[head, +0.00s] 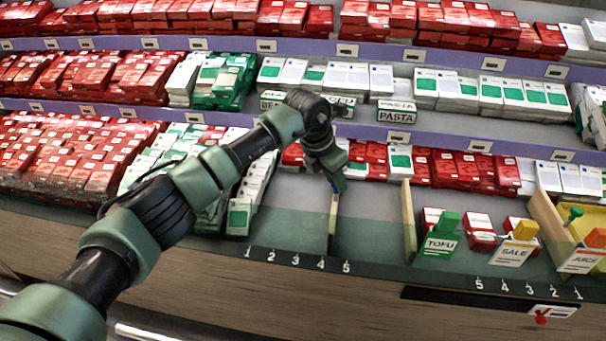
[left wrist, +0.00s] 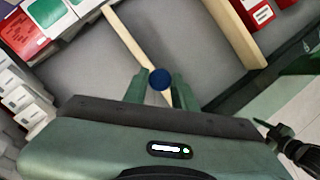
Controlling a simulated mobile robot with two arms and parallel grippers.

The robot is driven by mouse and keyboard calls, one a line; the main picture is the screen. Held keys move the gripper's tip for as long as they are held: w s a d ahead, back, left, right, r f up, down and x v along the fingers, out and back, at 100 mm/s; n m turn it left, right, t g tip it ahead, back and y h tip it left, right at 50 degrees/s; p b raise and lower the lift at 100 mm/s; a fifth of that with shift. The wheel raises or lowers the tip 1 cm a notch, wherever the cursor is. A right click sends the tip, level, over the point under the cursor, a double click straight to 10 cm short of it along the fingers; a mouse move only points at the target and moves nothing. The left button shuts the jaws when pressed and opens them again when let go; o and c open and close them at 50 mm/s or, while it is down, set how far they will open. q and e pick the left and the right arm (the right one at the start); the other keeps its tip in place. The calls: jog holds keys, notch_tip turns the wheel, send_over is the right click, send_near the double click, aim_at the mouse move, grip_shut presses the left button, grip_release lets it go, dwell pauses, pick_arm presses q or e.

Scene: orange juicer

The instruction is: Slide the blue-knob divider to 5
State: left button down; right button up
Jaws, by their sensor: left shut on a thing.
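The blue-knob divider (head: 333,222) is a thin light-wood board standing on the lower shelf. Its front end is between the 4 and the 5 of the left number scale (head: 321,264). Its round dark-blue knob (left wrist: 160,79) sits between the fingers of my left gripper (left wrist: 161,90) in the left wrist view. That gripper is shut on the knob, and in the head view it reaches down over the divider (head: 337,184), largely hiding the knob. The divider's wood strip (left wrist: 126,35) runs away from the gripper in the left wrist view. My right gripper is not in view.
Bare shelf lies on both sides of the divider. A second wooden divider (head: 408,220) stands to the right. White and green boxes (head: 239,214) stand to the left, and red boxes (head: 376,155) behind. TOFU (head: 440,244) and SALE (head: 515,255) signs stand farther right.

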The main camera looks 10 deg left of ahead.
pick_arm(q)
jog(key=d, duration=0.5)
jog(key=shift+r, duration=0.15)
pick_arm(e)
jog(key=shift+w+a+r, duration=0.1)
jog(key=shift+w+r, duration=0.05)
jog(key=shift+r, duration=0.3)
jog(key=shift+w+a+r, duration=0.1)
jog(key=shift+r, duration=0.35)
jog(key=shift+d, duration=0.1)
pick_arm(q)
jog(key=c, duration=1.2)
grip_release()
jog(key=shift+o, duration=0.3)
jog(key=shift+d, duration=0.15)
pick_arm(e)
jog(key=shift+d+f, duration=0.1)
pick_arm(q)
jog(key=v, duration=0.7)
jog(key=shift+s+r, duration=0.2)
jog(key=shift+r, duration=0.1)
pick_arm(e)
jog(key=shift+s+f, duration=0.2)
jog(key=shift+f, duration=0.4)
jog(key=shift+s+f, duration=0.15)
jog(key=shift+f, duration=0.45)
